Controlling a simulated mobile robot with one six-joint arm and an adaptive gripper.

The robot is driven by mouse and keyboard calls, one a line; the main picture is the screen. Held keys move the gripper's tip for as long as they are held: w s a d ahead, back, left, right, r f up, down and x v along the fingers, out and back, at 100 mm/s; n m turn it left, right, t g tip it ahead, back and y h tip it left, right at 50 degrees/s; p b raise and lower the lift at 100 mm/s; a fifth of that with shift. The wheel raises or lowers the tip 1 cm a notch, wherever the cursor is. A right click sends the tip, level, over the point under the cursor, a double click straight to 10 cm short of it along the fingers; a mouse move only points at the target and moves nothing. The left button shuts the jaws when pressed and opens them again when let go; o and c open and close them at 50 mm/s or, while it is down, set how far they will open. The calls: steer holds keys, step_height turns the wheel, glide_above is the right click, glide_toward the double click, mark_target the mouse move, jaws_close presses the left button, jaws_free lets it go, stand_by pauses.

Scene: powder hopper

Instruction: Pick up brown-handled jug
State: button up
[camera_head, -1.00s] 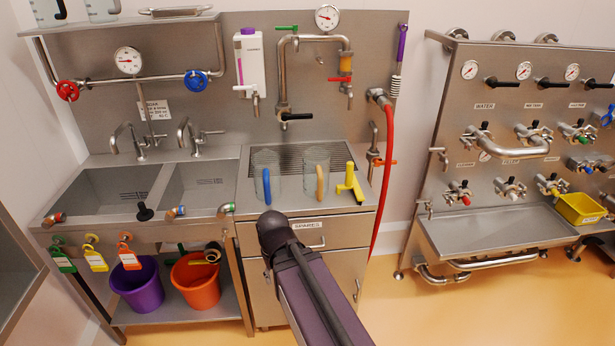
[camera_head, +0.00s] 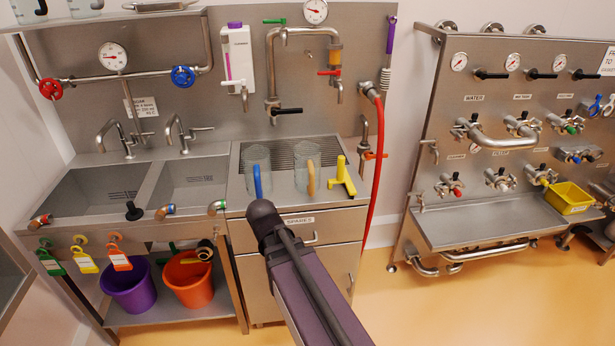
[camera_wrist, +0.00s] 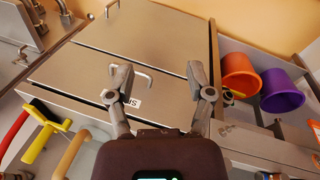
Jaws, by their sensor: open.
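The brown-handled jug (camera_head: 301,173) is clear with a tan handle facing me. It stands upright on the steel counter (camera_head: 328,198), between a blue-handled clear jug (camera_head: 250,162) and a yellow T-shaped tool. In the head view my fingers are hidden behind my own arm.
The yellow tool (camera_head: 344,178) stands close right of the jug, with a red hose (camera_head: 377,165) beyond it. Sinks (camera_head: 100,190) lie to the left. A drawer handle (camera_head: 312,239) juts out below the counter.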

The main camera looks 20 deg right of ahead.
steer(key=w+d+r+n+t+h+b, duration=0.1)
steer(key=w+d+r+t+h, duration=0.1)
steer(key=w+r+h, duration=0.4)
steer(key=w+d+r+n+t+h+b, duration=0.1)
steer(key=w+d+r+h, duration=0.3)
steer(key=w, duration=0.9)
step_height(320, 180, up, 3)
steer(key=t+h, duration=0.1)
steer(key=h, duration=0.1)
steer(key=shift+d+h, duration=0.4)
steer(key=shift+f, duration=0.1)
steer(key=b, duration=0.2)
glide_toward(310, 163)
steer(key=d+f, duration=0.2)
steer(key=d, duration=0.2)
steer(key=shift+w+d, duration=0.25)
steer(key=shift+w, duration=0.25)
steer(key=shift+d, duration=0.1)
steer(key=shift+x, duration=2.5)
